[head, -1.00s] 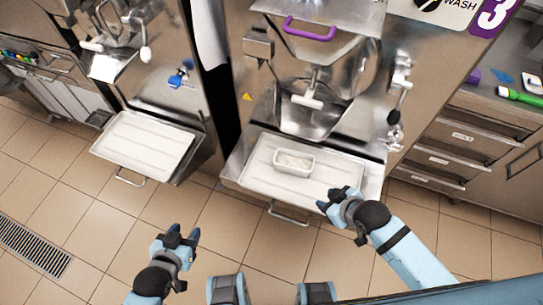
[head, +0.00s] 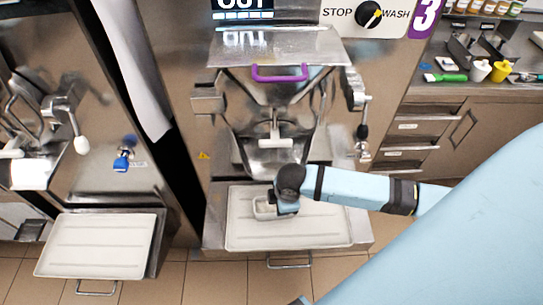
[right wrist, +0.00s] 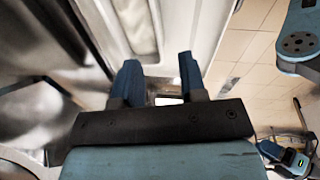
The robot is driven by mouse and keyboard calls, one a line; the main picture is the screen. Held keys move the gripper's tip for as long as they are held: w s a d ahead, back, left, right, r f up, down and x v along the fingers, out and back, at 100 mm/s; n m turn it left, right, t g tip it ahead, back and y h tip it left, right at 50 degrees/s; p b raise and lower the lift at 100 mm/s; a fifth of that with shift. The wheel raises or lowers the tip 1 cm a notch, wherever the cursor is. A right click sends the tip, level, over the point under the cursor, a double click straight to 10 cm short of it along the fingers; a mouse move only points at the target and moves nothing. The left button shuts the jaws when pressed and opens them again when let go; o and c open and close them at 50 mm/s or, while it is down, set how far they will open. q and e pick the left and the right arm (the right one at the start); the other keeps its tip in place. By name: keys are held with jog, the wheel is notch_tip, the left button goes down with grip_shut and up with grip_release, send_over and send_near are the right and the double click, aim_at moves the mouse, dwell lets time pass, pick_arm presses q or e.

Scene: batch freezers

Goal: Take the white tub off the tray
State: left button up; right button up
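The white tub (head: 263,208) sits on the left half of the white tray (head: 330,230) under the middle machine, partly hidden by my right gripper. My right gripper (head: 284,207) is low over the tray, at the tub's right side. In the right wrist view its two blue fingers (right wrist: 160,82) stand apart. A small pale patch shows low between them; I cannot tell whether it is the tub. My left gripper is out of the head view; a blue gripper-like part, probably mine, shows in the right wrist view's lower right corner, its fingers unclear.
The machine's spout with a white handle (head: 275,143) hangs just above and behind the tray. A second, empty tray (head: 97,245) is at the left. A counter with cups and a green-handled tool (head: 445,77) is at the right.

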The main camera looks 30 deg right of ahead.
send_near(275, 208)
jog(key=f, duration=0.1)
jog(key=s+a+f, duration=0.1)
jog(key=f, duration=0.1)
jog(key=s+a+f, duration=0.1)
jog(key=f, duration=0.1)
jog(key=shift+s+a+f, duration=0.15)
jog(key=shift+a+f, duration=0.05)
jog(key=shift+a, duration=0.05)
grip_shut()
